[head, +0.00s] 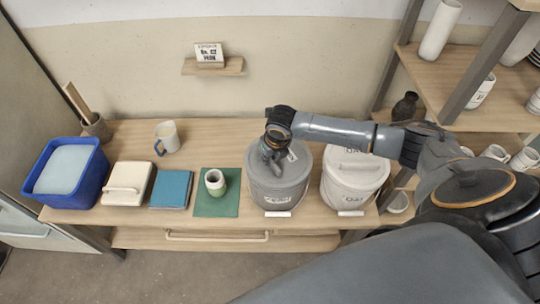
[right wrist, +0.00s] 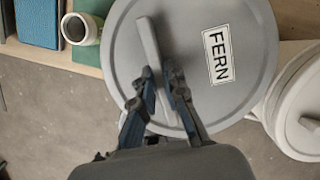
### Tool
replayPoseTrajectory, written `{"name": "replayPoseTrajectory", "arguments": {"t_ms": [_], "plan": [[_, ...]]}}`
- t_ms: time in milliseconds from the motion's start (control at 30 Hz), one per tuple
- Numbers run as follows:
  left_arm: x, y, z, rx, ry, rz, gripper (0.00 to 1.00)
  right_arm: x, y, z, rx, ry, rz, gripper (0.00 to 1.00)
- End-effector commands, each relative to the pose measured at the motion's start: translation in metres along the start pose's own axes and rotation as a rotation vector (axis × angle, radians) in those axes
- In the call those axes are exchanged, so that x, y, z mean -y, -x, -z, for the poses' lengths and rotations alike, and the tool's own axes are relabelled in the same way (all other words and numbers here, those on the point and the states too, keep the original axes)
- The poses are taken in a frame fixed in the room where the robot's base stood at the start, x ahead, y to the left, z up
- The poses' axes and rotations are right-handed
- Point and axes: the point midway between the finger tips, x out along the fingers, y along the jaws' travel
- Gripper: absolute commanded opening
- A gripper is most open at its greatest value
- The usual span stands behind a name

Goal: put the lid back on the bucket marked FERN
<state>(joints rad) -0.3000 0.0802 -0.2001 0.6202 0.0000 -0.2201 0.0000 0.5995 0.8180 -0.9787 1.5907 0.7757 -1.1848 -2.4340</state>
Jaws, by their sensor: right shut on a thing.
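The round grey lid (right wrist: 190,105) carries a white label reading FERN in the right wrist view, with a pale bar handle (right wrist: 149,45) across it. My right gripper (right wrist: 160,75) is shut on that handle. In the head view my right gripper (head: 272,151) is over the grey bucket (head: 277,194), and the lid (head: 294,174) is at the bucket's top. I cannot tell whether the lid is fully seated or slightly above the rim. The bucket's front label is too small to read surely. My left gripper is not in view.
A white lidded bucket (head: 352,184) stands close on the right. To the left are a cup (head: 214,182) on a green mat (head: 229,207), a blue book (head: 171,190), a cream box (head: 128,184) and a blue tub (head: 94,180). A shelf rack (head: 464,82) stands at right.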

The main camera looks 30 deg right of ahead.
Motion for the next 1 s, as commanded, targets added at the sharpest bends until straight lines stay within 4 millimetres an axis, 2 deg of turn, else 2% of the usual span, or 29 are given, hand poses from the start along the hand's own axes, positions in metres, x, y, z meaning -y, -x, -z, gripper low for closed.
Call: {"name": "replayPoseTrajectory", "arguments": {"t_ms": [967, 1000], "plan": [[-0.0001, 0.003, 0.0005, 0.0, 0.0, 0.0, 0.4, 0.0003, -0.0032, 0.0012, -0.001, 0.0, 0.001, 0.0], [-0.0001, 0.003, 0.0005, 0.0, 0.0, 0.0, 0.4, 0.0002, -0.0032, 0.0012, 0.0, 0.0, 0.001, 0.18]]}}
